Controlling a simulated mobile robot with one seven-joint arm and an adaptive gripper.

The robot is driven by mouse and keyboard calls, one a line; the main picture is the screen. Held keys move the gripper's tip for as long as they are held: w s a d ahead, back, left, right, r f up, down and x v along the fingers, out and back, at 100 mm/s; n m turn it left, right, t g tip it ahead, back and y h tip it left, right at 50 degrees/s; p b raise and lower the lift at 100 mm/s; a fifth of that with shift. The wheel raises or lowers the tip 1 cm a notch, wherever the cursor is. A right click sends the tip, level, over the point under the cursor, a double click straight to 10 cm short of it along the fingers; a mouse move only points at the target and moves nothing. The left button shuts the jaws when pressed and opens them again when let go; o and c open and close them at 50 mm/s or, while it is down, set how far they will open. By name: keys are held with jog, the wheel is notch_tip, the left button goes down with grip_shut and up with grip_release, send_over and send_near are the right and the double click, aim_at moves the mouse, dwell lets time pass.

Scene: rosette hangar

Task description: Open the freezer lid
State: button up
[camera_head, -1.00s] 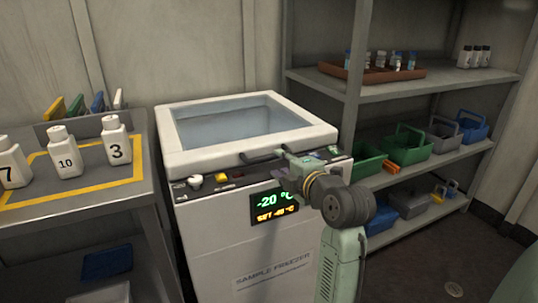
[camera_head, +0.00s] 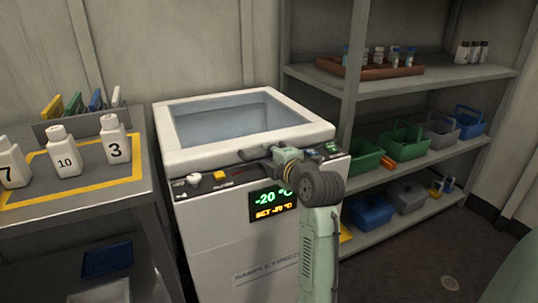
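The sample freezer (camera_head: 225,230) is a white chest with a lit display reading -20 °C on its front. Its lid (camera_head: 190,153) has a white frame around a glass pane and lies flat and shut on top. My gripper (camera_head: 268,162) is at the handle's right part, low in front of the lid's front edge. My own wrist partly hides the fingers and the handle, so I cannot tell whether they are closed on it.
A side table (camera_head: 75,205) with numbered white bottles (camera_head: 64,158) stands close on the left. Grey shelves (camera_head: 440,85) on the right hold a brown tray (camera_head: 370,71), green baskets (camera_head: 402,142) and blue bins. The wall is close behind the freezer.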

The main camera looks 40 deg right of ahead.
grip_shut()
dwell(0.5)
